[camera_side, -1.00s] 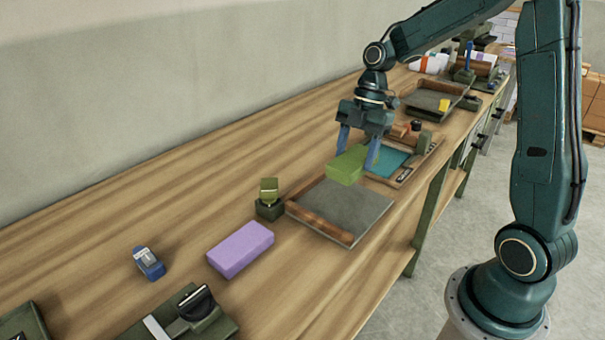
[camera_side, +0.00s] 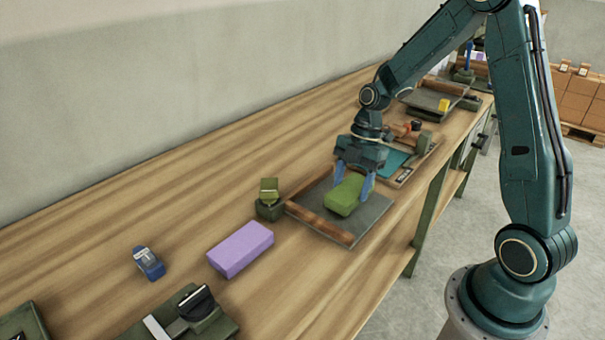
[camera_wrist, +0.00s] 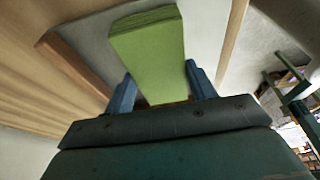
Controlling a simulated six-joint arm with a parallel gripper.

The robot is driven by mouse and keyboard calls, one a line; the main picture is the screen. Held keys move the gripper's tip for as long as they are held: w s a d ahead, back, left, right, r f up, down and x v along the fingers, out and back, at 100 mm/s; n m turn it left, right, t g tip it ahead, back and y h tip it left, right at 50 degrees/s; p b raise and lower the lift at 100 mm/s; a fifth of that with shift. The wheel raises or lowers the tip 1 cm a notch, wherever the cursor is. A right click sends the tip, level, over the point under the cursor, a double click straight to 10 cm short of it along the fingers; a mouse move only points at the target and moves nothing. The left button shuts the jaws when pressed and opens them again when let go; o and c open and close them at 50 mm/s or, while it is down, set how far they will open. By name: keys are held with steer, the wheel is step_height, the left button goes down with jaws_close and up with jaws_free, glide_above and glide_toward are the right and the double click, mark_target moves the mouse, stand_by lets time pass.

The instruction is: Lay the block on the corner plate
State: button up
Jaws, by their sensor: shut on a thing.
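The green block (camera_side: 345,195) is between the blue fingers of my gripper (camera_side: 353,184), which is shut on it. The block is over the grey corner plate (camera_side: 372,222), which has wooden strips along its edge. I cannot tell whether the block touches the plate or is just above it. In the wrist view the block (camera_wrist: 147,45) stands out beyond my gripper (camera_wrist: 158,78), with the grey plate (camera_wrist: 90,40) behind it.
A purple block (camera_side: 240,250) lies on the wooden bench left of the plate. A small green device (camera_side: 268,203) stands close to the plate's left corner. A blue item (camera_side: 148,263) sits farther left.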

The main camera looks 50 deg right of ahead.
steer(key=shift+f, duration=0.25)
steer(key=o, duration=1.1)
steer(key=shift+c, duration=0.2)
steer(key=shift+r, duration=0.1)
steer(key=v, duration=1.2)
